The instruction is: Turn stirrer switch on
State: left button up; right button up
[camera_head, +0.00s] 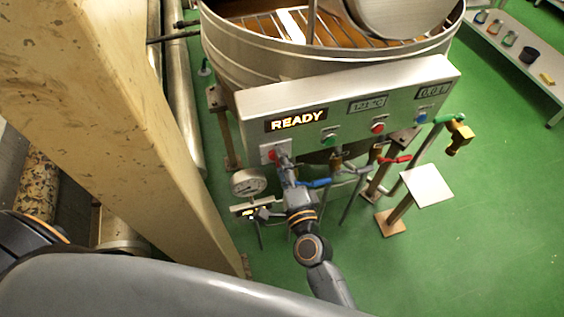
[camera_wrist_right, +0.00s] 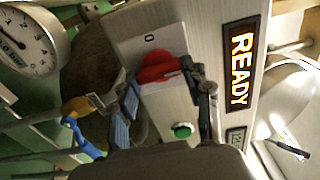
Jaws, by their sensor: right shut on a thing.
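The stirrer switch is a red knob (camera_head: 273,155) on a pale square plate at the lower left of the kettle's control panel (camera_head: 350,92). My right gripper (camera_head: 282,161) reaches up to it from below and is shut on it. In the right wrist view the red knob (camera_wrist_right: 158,67) sits between the two fingers of the gripper (camera_wrist_right: 168,84), which partly hide it. A "0" mark shows on the plate beside the knob; other markings are hidden. The panel display (camera_head: 296,120) reads READY. My left gripper is not in view.
A round gauge (camera_head: 248,183) stands left of my right wrist. Blue (camera_head: 314,183) and red (camera_head: 396,160) valve handles and pipes lie close on the right. A beige beam (camera_head: 110,100) fills the left. Green floor (camera_head: 490,220) is open at right.

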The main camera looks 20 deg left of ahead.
jog(key=o, duration=1.2)
jog(key=shift+c, duration=0.2)
jog(key=shift+s, duration=0.1)
jog(key=v, duration=1.2)
jog(key=s+d+f+n+g+h, duration=0.1)
jog(key=d+f+n+g+h, duration=0.2)
jog(key=f, duration=0.7)
jog(key=s+d+f+n+g, duration=0.15)
jog(key=d+f, duration=0.35)
jog(key=f, duration=0.5)
jog(key=s+d+f+n+g+h, duration=0.15)
jog(key=d+f+n, duration=0.25)
jog(key=f, duration=0.6)
jog(key=s+d+f+n+g+h, duration=0.2)
jog(key=s+d+f+g, duration=0.2)
jog(key=s+d+f, duration=0.5)
jog(key=s+d+f+n+g+h, duration=0.3)
jog(key=s+d+f, duration=0.5)
jog(key=s, duration=0.6)
jog(key=shift+s+d+f+g, duration=0.35)
jog(key=shift+f+g, duration=0.05)
jog(key=shift+g, duration=0.1)
